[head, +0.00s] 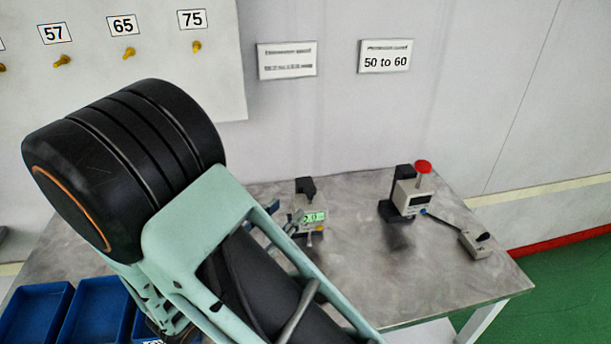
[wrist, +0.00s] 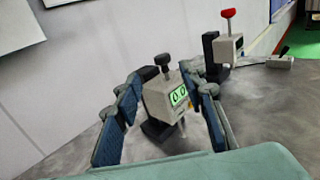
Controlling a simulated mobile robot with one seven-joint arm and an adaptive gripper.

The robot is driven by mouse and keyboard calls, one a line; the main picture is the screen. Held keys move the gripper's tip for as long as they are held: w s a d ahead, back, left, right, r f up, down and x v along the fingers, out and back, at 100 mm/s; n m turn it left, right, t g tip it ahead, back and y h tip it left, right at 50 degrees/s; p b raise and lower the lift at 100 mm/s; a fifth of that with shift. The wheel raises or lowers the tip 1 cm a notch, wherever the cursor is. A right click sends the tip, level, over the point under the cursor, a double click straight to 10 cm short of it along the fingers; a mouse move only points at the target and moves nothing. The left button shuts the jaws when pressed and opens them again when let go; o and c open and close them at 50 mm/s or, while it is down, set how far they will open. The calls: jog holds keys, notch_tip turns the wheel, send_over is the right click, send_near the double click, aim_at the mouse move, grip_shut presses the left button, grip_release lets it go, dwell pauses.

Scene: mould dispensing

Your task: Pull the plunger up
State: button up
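A small grey gauge (wrist: 158,100) with a lit green display stands on the table, also seen in the head view (head: 312,216). A black knob (wrist: 162,60) on a short stem sits on its top, likely the plunger. My gripper (wrist: 161,80) is open, with one blue-padded finger to the left of the gauge and one to the right. I see no grip on the knob or the gauge. In the head view my arm hides most of the gripper and part of the gauge's surroundings.
A second device with a red knob (head: 423,166) stands to the right, cabled to a small grey box (head: 474,245). Blue bins (head: 36,312) are at the lower left. Numbered pegs and signs are on the wall behind. The metal table (head: 440,290) is clear in front right.

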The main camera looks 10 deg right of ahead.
aim_at(307, 193)
jog(key=p+x, duration=0.1)
jog(key=x, duration=0.9)
jog(key=shift+d, duration=0.3)
grip_shut()
